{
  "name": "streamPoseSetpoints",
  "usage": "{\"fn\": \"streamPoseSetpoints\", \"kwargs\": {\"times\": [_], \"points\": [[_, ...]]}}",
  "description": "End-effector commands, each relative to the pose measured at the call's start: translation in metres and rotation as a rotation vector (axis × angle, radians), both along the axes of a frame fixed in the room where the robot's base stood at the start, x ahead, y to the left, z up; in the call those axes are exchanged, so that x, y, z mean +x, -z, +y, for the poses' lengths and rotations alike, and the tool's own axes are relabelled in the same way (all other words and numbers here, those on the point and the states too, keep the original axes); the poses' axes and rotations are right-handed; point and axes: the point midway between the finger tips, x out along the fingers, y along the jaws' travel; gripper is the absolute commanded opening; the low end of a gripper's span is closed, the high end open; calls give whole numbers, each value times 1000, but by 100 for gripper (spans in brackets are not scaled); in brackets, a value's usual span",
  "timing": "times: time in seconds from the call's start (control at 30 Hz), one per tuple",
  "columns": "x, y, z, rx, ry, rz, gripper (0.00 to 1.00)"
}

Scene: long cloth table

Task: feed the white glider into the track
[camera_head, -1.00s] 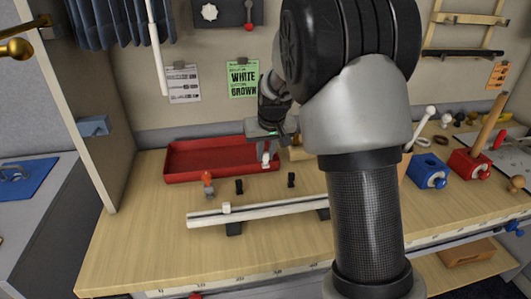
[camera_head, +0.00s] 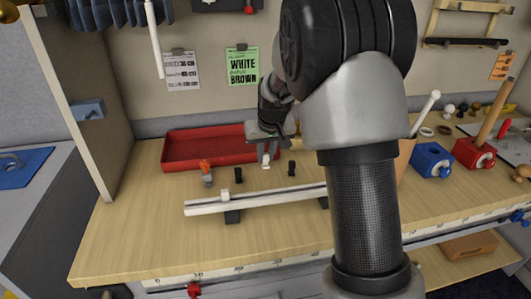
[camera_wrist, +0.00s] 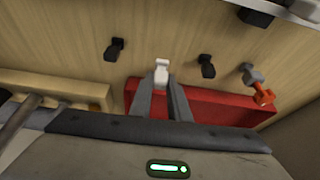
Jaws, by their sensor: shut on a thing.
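The white glider (camera_wrist: 162,71) is between the fingertips of my gripper (camera_wrist: 161,85) in the wrist view. My gripper is shut on it. In the head view my gripper (camera_head: 267,150) points down at the front right edge of the red tray, with the glider (camera_head: 266,166) small below it. I cannot tell whether the glider touches the table. The white track (camera_head: 255,201) lies in front of it, apart from it, raised on dark supports. In the wrist view a bit of the track (camera_wrist: 300,8) shows at the top right. My arm hides the track's right end.
Two black gliders (camera_head: 239,175) (camera_head: 292,169) and an orange-and-grey piece (camera_head: 206,173) stand between the red tray (camera_head: 190,161) and the track. A blue block (camera_head: 432,161) and a red block (camera_head: 474,155) stand at right. The table's front left is clear.

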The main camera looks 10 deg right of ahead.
Motion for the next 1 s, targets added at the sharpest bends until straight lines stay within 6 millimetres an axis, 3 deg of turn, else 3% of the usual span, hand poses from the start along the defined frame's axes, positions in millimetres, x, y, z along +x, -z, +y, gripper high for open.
{"fn": "streamPoseSetpoints", "kwargs": {"times": [0.73, 1.0], "points": [[0, 39, 0, 0, 0, -1, 0], [0, 43, 0, 0, 0, -1, 0]]}}
